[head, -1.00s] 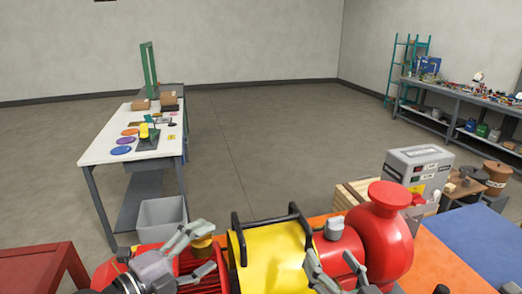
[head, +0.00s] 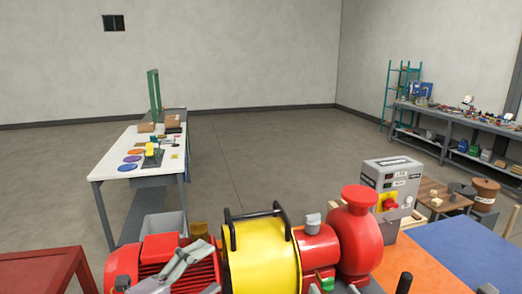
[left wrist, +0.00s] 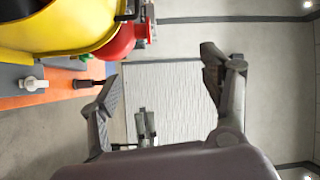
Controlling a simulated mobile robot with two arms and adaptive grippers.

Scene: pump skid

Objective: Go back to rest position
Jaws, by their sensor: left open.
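My left gripper (head: 208,268) is at the bottom of the head view, in front of the red motor (head: 160,246). Its fingers are spread with nothing between them. The left wrist view also shows the two dark fingers (left wrist: 160,84) wide apart and empty. The yellow coupling guard (head: 262,255) with black handles lies between the motor and the pump. It also shows at the upper left of the left wrist view (left wrist: 55,28).
A grey control box (head: 392,178) stands behind the pump. A white-topped table (head: 115,155) with coloured discs is at left, with a grey bin (head: 163,226) near it. A red table (head: 40,272) is at lower left. A workbench (head: 450,120) lines the right. The middle floor is clear.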

